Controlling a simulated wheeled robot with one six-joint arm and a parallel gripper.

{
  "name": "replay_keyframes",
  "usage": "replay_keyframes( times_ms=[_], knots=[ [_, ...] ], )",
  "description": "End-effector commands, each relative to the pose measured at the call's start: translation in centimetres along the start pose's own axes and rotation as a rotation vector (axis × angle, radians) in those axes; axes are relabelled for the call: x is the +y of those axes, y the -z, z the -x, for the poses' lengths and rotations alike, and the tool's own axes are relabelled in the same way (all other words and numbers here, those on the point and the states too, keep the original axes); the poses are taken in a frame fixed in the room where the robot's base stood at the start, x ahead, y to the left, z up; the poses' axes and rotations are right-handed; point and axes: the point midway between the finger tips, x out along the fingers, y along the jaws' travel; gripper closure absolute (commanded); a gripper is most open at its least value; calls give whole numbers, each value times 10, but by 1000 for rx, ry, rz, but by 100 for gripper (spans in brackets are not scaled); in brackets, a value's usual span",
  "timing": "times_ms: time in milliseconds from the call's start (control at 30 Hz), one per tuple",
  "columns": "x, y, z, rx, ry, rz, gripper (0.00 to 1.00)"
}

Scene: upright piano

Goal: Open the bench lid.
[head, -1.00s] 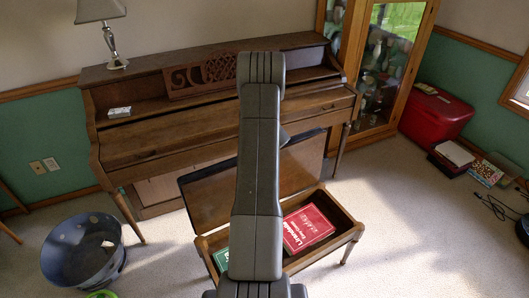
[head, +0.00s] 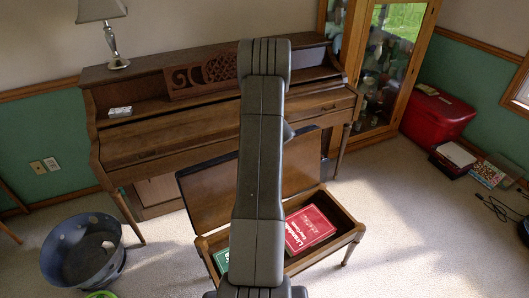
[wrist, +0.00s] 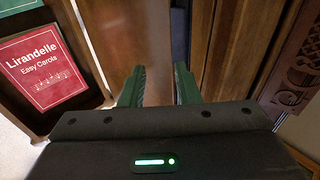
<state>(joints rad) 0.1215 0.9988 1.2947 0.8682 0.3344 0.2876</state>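The brown wooden bench lid (head: 212,188) stands raised at the back of the piano bench (head: 346,236), leaning toward the piano. The bench's box is exposed, with a red songbook (head: 309,229) and a green book (head: 221,260) inside. In the wrist view the lid's brown face (wrist: 115,35) lies ahead of my gripper, and the red book (wrist: 42,72) is at left. My gripper (wrist: 160,84) has its two green-dark fingers apart, with a gap and brown wood seen beyond. Whether the fingertips touch the lid cannot be told. In the head view my arm hides most of the gripper and the lid's middle.
The upright piano (head: 150,141) stands close behind the lid. A blue-grey basket (head: 60,257) is on the carpet at left. A glass cabinet (head: 408,70) and a red chest (head: 437,114) stand at back right.

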Motion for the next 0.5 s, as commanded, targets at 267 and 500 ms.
replay_keyframes(
  times_ms=[267,500],
  knots=[
    [0,0,50,2,2,0,71],
    [0,0,83,1,2,0,71]
  ],
)
